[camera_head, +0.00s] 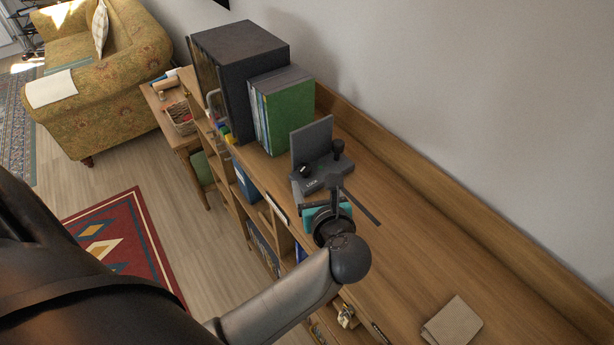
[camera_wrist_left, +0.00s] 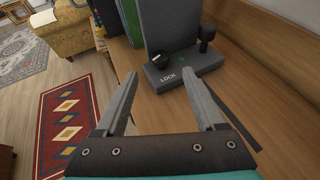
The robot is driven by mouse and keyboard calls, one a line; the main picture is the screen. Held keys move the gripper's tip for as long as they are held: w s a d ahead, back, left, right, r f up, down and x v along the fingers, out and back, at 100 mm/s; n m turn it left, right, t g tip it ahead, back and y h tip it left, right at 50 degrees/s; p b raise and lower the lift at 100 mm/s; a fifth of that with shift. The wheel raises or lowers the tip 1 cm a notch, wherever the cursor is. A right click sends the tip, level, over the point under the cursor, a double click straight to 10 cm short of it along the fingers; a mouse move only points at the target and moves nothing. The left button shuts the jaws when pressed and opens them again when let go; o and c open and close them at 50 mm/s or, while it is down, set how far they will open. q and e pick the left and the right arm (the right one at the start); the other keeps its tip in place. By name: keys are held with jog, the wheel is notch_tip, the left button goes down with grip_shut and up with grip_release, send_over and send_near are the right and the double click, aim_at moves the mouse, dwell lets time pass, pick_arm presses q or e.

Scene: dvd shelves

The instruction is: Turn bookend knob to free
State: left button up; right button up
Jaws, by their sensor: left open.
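The grey bookend (camera_head: 312,143) stands on the wooden shelf top, its upright plate on the far side of a low base. The bookend also shows in the left wrist view (camera_wrist_left: 172,25). On the base are a low black knob (camera_head: 304,170) and a taller post with a round black head (camera_head: 338,147); the post also shows in the left wrist view (camera_wrist_left: 207,35). White LOCK lettering and a green mark are on the base. My left gripper (camera_wrist_left: 160,77) is open and empty, its fingers apart just short of the base. My right gripper is not in view.
Green cases (camera_head: 290,110) and a large dark box (camera_head: 240,65) stand beyond the bookend. The wall and a raised wooden back edge run along the right. A brown flat item (camera_head: 452,322) lies nearer. The shelf top between is mostly clear.

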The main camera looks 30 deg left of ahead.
aim_at(306, 171)
pick_arm(q)
jog(key=b+x, duration=0.2)
jog(key=x, duration=0.5)
jog(key=shift+b, duration=0.4)
jog(key=shift+c, duration=0.3)
grip_shut()
